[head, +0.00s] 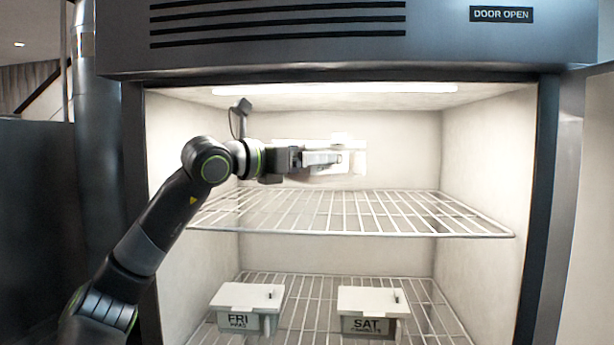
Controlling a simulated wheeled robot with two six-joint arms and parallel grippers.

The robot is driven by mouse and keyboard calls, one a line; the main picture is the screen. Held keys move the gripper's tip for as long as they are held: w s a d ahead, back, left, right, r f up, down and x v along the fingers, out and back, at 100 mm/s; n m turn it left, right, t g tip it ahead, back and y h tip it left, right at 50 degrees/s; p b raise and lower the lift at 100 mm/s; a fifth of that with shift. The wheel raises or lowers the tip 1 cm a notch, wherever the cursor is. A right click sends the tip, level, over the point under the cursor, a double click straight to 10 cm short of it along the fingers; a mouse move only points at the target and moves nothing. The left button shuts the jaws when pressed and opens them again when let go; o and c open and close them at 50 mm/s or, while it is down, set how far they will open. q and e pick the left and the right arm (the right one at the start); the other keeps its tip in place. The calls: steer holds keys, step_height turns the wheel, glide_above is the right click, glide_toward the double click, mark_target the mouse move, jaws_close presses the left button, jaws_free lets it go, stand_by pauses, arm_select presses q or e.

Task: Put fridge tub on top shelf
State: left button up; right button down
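A pale, whitish tub (357,161) shows in the head view inside the upper part of the open fridge, partly hidden behind my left gripper and washed out by the bright light. Its bottom appears above the back edge of the top wire shelf (420,234), with a gap below. My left gripper (336,159) reaches in from the left, points right, and appears shut on this tub. Its fingertips are hard to make out against the pale tub. My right gripper is not in view.
The top shelf is bare. On the lower wire shelf (320,280) stand two lidded tubs, FRI (238,323) at left and SAT (367,325) at right. Fridge side posts frame the opening, and a sign (501,14) above reads DOOR OPEN.

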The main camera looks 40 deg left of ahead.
arm_select(q)
steer(key=shift+w+a+r+p, duration=0.4)
steer(key=shift+w+a+p, duration=0.1)
steer(key=shift+w+a, duration=0.25)
step_height(320, 180, down, 3)
steer(key=shift+w+r, duration=0.1)
steer(key=shift+r, duration=0.05)
steer(key=shift+d+f, duration=0.1)
steer(key=shift+f, duration=1.05)
steer(key=shift+w+f+p, duration=0.1)
steer(key=shift+f+p, duration=0.8)
steer(key=shift+f, duration=0.35)
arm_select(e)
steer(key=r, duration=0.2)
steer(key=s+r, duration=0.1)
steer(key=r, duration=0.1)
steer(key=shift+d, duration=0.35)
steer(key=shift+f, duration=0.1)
